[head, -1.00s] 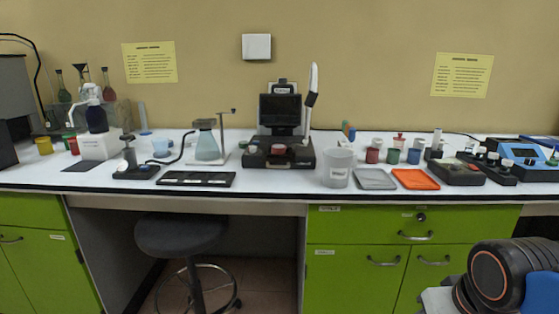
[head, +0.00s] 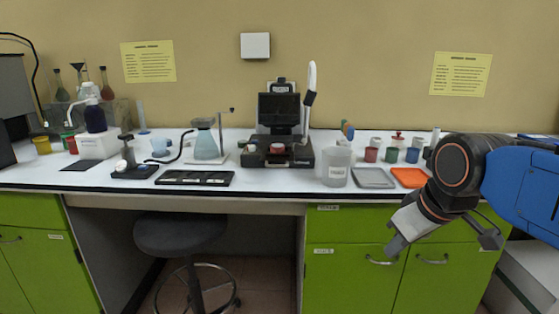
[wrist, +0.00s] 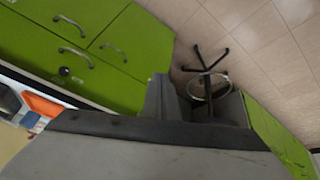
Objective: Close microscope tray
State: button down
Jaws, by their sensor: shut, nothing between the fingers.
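A black bench instrument with a dark screen, which I take to be the microscope (head: 279,118), stands upright at the middle of the bench. A white lever rises on its right side. A low black base at its front, perhaps the tray part (head: 276,158), holds a red round item. Whether this part is drawn out is too small to tell. My gripper (head: 393,247) is shut and empty in front of the green cabinets, below bench height and well to the right of the instrument. In the wrist view my gripper (wrist: 166,98) points toward the cabinets and floor.
A clear beaker (head: 336,167), a grey tray (head: 373,178) and an orange tray (head: 409,177) stand right of the instrument. A black slide rack (head: 195,178) lies to its left. A round stool (head: 180,233) stands below the bench; the floor around it is clear.

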aim_at(282, 145)
jog(key=w+a+r+n+y, duration=0.2)
jog(key=w+a+r+n, duration=0.45)
jog(key=a+r, duration=0.35)
jog(key=w+a+r+n+y, duration=0.1)
jog(key=w+a+r+n, duration=0.4)
jog(key=w+a+r, duration=0.4)
jog(key=w+r+x, duration=0.1)
jog(key=w+x, duration=0.1)
jog(key=x, duration=1)
jog(key=shift+a, duration=0.2)
jog(key=shift+w+r, duration=0.1)
jog(key=shift+w, duration=0.1)
jog(key=w, duration=1.3)
jog(key=shift+w+d, duration=0.15)
jog(key=shift+d, duration=0.1)
